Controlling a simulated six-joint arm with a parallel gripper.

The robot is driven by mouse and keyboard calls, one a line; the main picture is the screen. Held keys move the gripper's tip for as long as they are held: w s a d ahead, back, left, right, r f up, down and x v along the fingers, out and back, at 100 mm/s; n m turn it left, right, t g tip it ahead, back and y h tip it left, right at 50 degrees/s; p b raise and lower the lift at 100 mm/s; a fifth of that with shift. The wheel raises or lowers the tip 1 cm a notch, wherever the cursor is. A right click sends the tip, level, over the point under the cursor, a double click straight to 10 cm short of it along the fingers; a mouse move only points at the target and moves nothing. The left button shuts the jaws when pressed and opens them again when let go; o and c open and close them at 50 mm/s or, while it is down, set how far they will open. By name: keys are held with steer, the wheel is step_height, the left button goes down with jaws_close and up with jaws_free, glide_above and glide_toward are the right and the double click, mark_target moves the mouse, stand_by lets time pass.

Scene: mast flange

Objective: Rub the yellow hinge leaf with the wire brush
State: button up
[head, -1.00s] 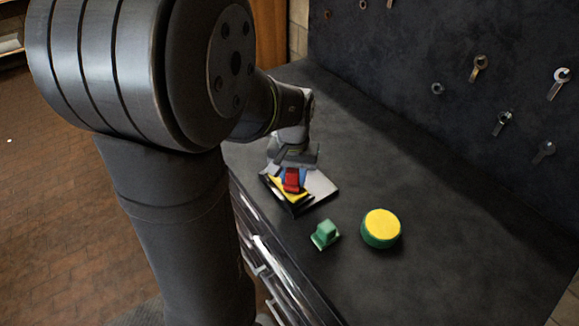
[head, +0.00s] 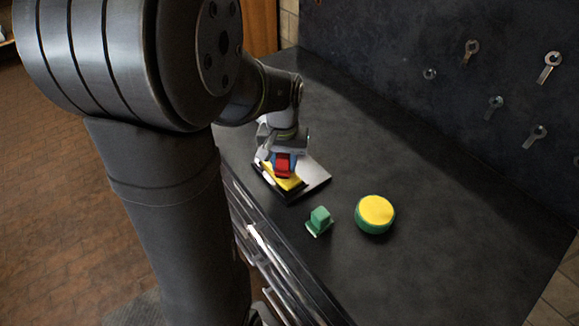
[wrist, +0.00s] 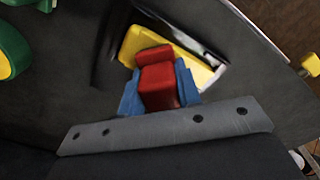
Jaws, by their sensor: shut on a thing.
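My gripper (head: 284,157) is shut on a red block-like piece, which I take to be the wire brush (head: 283,169). In the wrist view the red brush (wrist: 158,86) sits between the blue fingers of my gripper (wrist: 160,92). The yellow hinge leaf (head: 291,184) lies just below the brush on a dark and grey plate (head: 316,178). In the wrist view the yellow leaf (wrist: 196,68) shows beyond and beside the brush, partly covered by it. The brush's underside is hidden, so I cannot tell whether it touches the leaf.
A green block on a small base (head: 319,219) and a green round thing with a yellow top (head: 375,214) stand to the right on the dark bench (head: 440,240). Several wrench-like tools (head: 550,66) hang on the back panel. The bench's right part is clear.

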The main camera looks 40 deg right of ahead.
steer(key=shift+w+r, duration=0.15)
steer(key=shift+w, duration=0.15)
steer(key=shift+r, duration=4)
